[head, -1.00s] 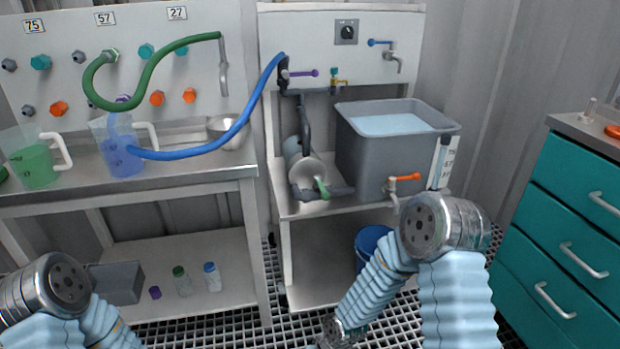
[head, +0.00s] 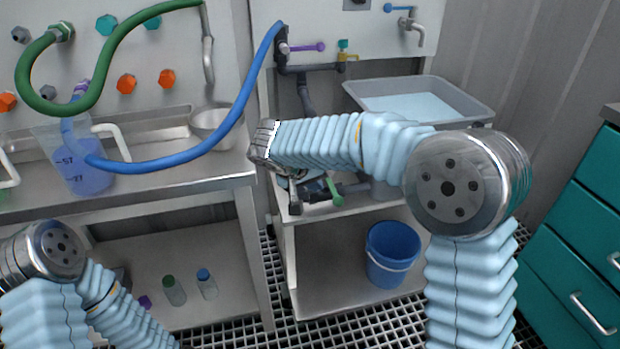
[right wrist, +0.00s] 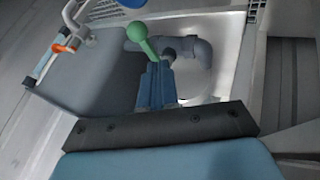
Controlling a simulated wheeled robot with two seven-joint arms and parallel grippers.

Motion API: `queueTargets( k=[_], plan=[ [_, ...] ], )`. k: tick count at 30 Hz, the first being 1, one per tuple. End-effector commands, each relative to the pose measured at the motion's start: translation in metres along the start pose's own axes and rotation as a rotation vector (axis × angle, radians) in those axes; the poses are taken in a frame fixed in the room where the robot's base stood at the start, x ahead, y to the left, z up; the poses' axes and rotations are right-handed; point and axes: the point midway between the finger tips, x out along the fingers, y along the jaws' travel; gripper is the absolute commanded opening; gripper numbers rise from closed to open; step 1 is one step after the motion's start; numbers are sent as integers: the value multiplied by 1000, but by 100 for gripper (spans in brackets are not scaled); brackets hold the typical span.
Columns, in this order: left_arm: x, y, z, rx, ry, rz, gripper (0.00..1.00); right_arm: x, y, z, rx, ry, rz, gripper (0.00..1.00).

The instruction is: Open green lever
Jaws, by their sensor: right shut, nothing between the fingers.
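The green lever (head: 334,192) sticks out at the front of the pipework on the low steel bench. In the right wrist view the lever (right wrist: 143,40) has a round pale-green knob and stands just beyond my fingertips. My right gripper (right wrist: 155,68) is shut and empty, its blue fingers pointing at the lever. In that view the fingertips overlap the lever's lower end; I cannot tell whether they touch. In the head view my right gripper (head: 312,186) is partly hidden beside the lever, to its left. My left gripper is out of view.
A grey tank (head: 470,101) of water stands behind my right forearm; its orange-handled tap (right wrist: 64,44) shows in the right wrist view. A blue hose (head: 180,163) hangs left of my right wrist. A blue bucket (head: 392,254) sits on the lower shelf.

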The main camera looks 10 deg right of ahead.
Motion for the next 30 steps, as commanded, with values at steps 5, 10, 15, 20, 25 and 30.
queueTargets(
  k=[5, 10, 15, 20, 25, 30],
  plan=[
    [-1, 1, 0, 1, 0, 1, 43, 32, 0, 1, -3, -4, 1, 0],
    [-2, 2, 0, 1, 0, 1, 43, 50, 0, 1, -2, -3, 0, 0],
    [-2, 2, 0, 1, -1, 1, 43, 57, -1, 1, -3, -1, -1, 0],
    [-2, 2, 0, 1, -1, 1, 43, 57, -1, 1, -3, -1, -2, 0],
    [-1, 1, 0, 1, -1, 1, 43, 57, 0, 1, -5, 0, -3, 0],
    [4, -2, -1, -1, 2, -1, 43, 58, 2, 3, -27, 12, -15, 0]
  ],
)
